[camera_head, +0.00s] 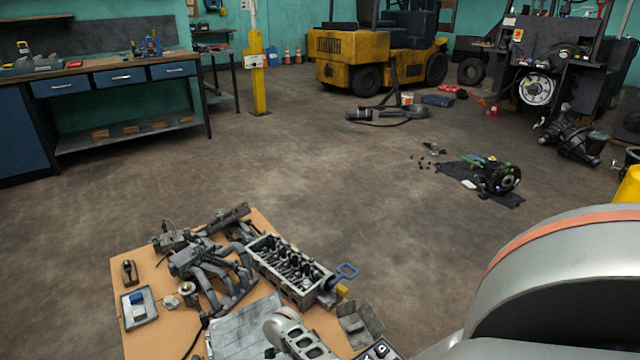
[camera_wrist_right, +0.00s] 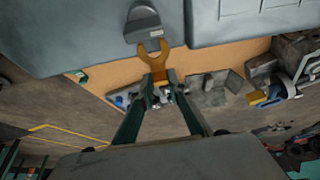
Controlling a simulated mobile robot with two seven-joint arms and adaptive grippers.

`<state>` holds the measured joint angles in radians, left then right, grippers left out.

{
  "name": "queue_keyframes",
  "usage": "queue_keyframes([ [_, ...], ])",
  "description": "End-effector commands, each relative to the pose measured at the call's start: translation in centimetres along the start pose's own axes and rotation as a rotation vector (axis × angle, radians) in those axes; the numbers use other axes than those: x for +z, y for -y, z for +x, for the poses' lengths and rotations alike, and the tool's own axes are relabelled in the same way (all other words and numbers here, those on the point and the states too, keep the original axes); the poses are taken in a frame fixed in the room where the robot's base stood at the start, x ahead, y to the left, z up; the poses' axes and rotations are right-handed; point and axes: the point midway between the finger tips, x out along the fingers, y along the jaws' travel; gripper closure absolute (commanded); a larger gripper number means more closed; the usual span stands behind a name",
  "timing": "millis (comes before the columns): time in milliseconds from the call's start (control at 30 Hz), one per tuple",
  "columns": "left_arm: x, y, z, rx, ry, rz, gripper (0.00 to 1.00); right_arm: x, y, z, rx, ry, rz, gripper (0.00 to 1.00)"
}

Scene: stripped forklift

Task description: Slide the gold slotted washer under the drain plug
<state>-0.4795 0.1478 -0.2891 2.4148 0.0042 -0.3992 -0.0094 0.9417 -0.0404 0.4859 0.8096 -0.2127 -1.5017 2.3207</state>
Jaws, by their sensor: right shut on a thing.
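In the right wrist view, the gold slotted washer (camera_wrist_right: 154,54) is a flat fork shape with its open slot pointing up the picture. My right gripper (camera_wrist_right: 160,78) is shut on its tail end. A dark grey rounded part (camera_wrist_right: 143,27), seemingly the drain plug, sits on a grey casing just above the washer's prongs. The prongs reach its lower edge; I cannot tell whether they touch it or lie under it. In the head view, my right arm fills the lower right, and the washer and plug cannot be made out. My left gripper is in neither view.
In the head view, a brown-topped table (camera_head: 135,272) holds a cylinder head (camera_head: 288,270), manifold pipes and a small tray (camera_head: 138,308). In the wrist view, grey casings (camera_wrist_right: 75,35) crowd the top. Open floor (camera_head: 270,150) lies behind the table.

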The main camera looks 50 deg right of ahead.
Motion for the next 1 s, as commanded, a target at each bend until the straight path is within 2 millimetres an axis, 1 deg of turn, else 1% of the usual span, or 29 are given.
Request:
queue_keyframes([
  [500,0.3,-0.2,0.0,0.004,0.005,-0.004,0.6,1.3,-0.1,-0.5,0.002,0.0,-0.001,1.0],
  [1000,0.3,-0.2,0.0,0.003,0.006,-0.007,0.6,1.6,0.0,-0.7,0.001,0.0,-0.001,1.0],
])
